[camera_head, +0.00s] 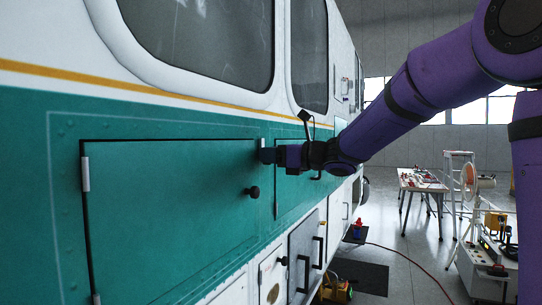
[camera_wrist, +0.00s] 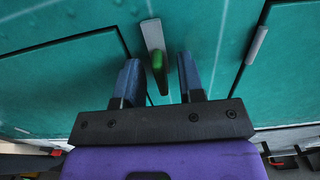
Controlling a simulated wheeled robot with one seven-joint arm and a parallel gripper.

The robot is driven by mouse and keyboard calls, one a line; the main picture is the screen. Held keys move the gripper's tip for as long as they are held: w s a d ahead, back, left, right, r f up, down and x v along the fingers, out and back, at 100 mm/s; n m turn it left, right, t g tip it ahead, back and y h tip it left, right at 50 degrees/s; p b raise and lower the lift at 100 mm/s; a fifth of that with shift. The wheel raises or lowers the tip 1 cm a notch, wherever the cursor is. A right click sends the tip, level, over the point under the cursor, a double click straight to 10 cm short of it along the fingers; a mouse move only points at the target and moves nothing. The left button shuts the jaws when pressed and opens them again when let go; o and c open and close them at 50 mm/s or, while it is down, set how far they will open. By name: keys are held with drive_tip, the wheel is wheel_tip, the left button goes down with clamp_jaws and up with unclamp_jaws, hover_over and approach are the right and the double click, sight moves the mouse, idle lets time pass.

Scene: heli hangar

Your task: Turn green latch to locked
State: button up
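The green latch (camera_wrist: 159,66) is a small green handle on a pale metal plate (camera_wrist: 152,33), set on the teal panel between two doors. My gripper (camera_wrist: 157,68) has its two blue-grey fingers on either side of the latch, with a visible gap on each side, so it is open around it. I cannot tell how deep the latch sits between the fingers. In the head view my gripper (camera_head: 264,153) is at the teal side of the vehicle, by the right edge of a large teal door (camera_head: 165,215). The green latch is hidden there.
A black knob (camera_head: 252,192) sticks out of the large door below my gripper. Grey panels with black handles (camera_head: 318,252) lie lower right. A table (camera_head: 420,182), a fan (camera_head: 470,180) and a red hose on the floor stand apart at the right.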

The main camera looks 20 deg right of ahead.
clamp_jaws()
drive_tip(key=shift+n, duration=0.3)
drive_tip(key=n, duration=0.3)
drive_tip(key=shift+a+n, duration=0.1)
drive_tip(key=shift+n, duration=0.3)
drive_tip(key=n, duration=0.4)
drive_tip(key=shift+f, duration=0.1)
drive_tip(key=n, duration=0.4)
drive_tip(key=shift+s+n, duration=0.1)
drive_tip(key=shift+n, duration=0.3)
drive_tip(key=shift+f+n, duration=0.15)
drive_tip(key=shift+n, duration=2.15)
